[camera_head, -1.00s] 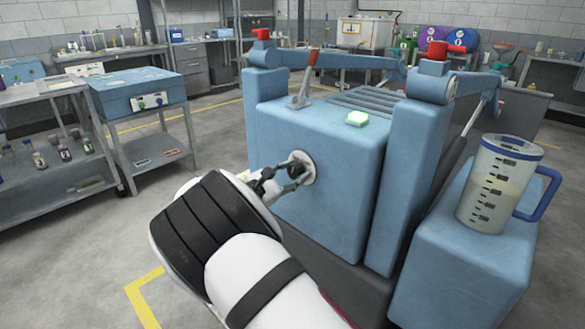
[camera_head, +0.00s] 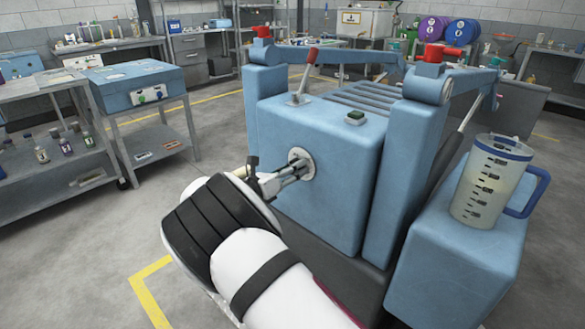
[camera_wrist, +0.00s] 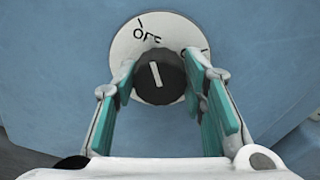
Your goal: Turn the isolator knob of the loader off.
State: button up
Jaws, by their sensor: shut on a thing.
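The loader (camera_head: 310,205) is the large blue machine in the head view. Its isolator knob (camera_wrist: 158,78) is black with a white pointer line, on a pale round plate (camera_wrist: 128,48) on the blue front face. The pointer aims up, tilted slightly left, toward the word OFF on the plate. A second marking at the right is mostly hidden by a finger. My gripper (camera_wrist: 160,88) is shut on the knob, one teal-padded finger on each side. In the head view, my gripper (camera_head: 292,172) reaches the plate (camera_head: 306,165) from the left; the fingers hide the knob there.
A measuring jug (camera_head: 488,185) stands on a blue block at the right. A steel cart (camera_head: 140,120) is at the left; open floor lies between.

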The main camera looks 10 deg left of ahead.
jog(key=shift+n, duration=0.7)
jog(key=o, duration=1.2)
jog(key=shift+c, duration=0.2)
jog(key=v, duration=1.2)
